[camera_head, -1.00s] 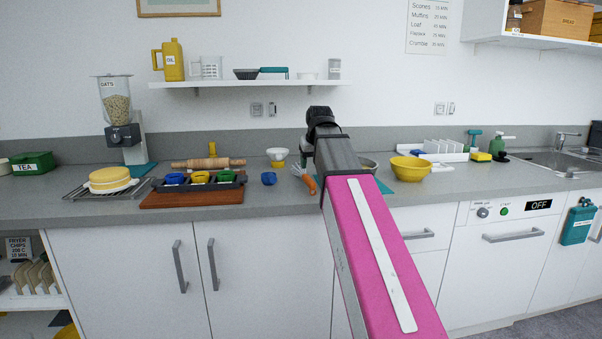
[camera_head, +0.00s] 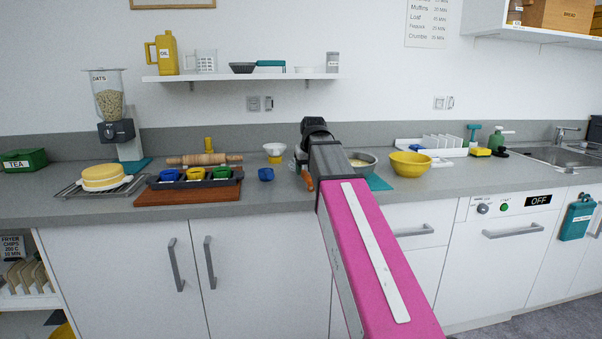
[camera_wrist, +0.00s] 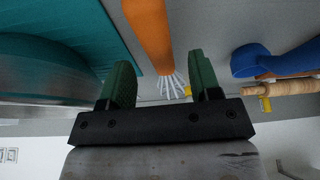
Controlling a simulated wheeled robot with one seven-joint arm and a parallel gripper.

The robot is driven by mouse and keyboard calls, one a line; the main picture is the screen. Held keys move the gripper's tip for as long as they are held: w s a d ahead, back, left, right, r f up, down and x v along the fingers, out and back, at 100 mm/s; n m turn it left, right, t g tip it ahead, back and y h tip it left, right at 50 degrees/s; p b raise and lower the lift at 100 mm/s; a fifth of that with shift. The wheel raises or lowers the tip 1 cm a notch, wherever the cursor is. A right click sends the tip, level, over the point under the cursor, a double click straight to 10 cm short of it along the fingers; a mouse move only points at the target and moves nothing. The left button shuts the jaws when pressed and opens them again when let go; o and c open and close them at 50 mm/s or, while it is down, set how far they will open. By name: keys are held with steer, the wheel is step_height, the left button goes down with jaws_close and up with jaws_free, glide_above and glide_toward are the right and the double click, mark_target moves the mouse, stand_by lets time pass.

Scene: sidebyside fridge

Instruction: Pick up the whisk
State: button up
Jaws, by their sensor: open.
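The whisk has an orange handle and pale wires. In the head view its orange handle (camera_head: 308,181) shows on the grey counter, partly hidden behind my arm. In the wrist view the handle (camera_wrist: 148,35) runs down from the top edge, and the wires (camera_wrist: 172,87) show between my fingers. My gripper (camera_wrist: 162,80) is open, its two green fingers apart on either side of the whisk's line in that view. I cannot tell how far above the whisk the fingers are. In the head view my arm hides the fingers.
A metal bowl (camera_head: 362,165) on a teal mat (camera_head: 379,183) and a yellow bowl (camera_head: 410,165) stand to the right. A rolling pin (camera_head: 205,160) lies further left.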

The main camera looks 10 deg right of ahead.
mark_target(306, 173)
steer(key=x, duration=0.3)
steer(key=shift+w, duration=0.3)
steer(key=shift+w+f, duration=0.1)
steer(key=shift+f, duration=0.35)
steer(key=shift+f, duration=0.2)
steer(key=c, duration=1.1)
